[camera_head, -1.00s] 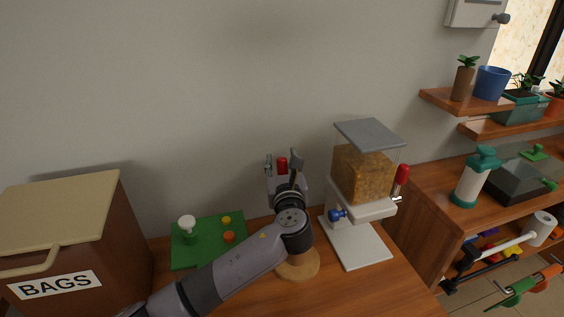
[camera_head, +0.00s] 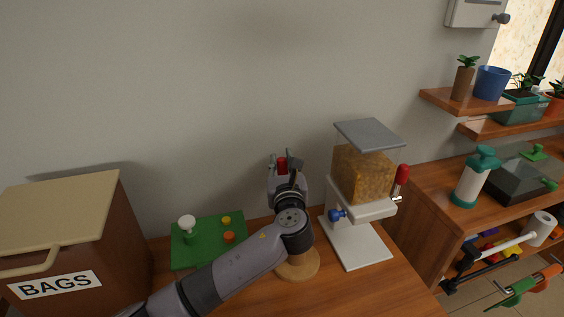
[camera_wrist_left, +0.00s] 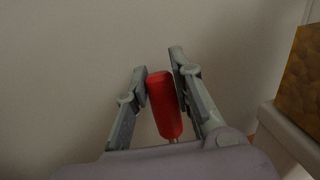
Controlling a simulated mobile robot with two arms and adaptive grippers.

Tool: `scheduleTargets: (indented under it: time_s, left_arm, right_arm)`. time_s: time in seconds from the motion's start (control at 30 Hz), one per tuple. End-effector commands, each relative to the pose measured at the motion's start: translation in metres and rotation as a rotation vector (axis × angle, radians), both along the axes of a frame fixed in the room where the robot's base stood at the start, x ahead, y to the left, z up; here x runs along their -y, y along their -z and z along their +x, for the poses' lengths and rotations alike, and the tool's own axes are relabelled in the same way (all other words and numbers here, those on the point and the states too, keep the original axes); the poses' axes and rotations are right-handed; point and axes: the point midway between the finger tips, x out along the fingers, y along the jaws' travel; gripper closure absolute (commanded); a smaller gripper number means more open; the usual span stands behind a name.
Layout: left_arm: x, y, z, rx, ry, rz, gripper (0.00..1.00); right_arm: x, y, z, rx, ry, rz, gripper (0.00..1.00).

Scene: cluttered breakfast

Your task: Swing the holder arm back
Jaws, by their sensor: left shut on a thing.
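A red handle (camera_head: 282,164), likely the holder arm's grip, stands upright near the wall above a round wooden base (camera_head: 297,266). It also shows in the left wrist view (camera_wrist_left: 164,106), between the two grey fingers, with a thin metal stem below it. My left gripper (camera_head: 287,161) is shut on this red handle, with a finger on either side. My wrist and arm hide the rest of the holder. My right gripper is not in view.
A green board (camera_head: 203,255) with knobs lies to the left, beside a brown bags box (camera_head: 125,225). The wall (camera_head: 230,110) is close behind.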

Motion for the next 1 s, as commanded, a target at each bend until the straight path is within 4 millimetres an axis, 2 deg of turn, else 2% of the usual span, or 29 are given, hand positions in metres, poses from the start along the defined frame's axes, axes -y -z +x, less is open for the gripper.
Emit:
scheduleTargets:
  time_s: [0.07, 0.2, 0.4, 0.77, 0.8, 1.0]
  left_arm:
    - [0.0, -0.001, 0.001, -0.005, -0.001, 0.0, 1.0]
    - [-0.002, -0.003, 0.009, -0.047, -0.001, -0.007, 1.0]
    - [-0.004, 0.004, 0.019, -0.112, -0.001, -0.02, 1.0]
    - [-0.004, 0.008, 0.021, -0.123, -0.001, -0.024, 1.0]
    - [-0.004, 0.008, 0.021, -0.123, 0.0, -0.024, 0.76]
    - [-0.004, 0.008, 0.021, -0.122, 0.0, -0.024, 0.63]
  right_arm:
    - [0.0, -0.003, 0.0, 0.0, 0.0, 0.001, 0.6]
    - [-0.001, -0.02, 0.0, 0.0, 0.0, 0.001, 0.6]
    - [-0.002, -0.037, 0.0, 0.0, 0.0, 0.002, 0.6]
    - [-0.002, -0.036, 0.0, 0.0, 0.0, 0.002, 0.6]
    - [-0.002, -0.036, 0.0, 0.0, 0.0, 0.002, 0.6]
    - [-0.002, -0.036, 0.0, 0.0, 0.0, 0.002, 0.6]
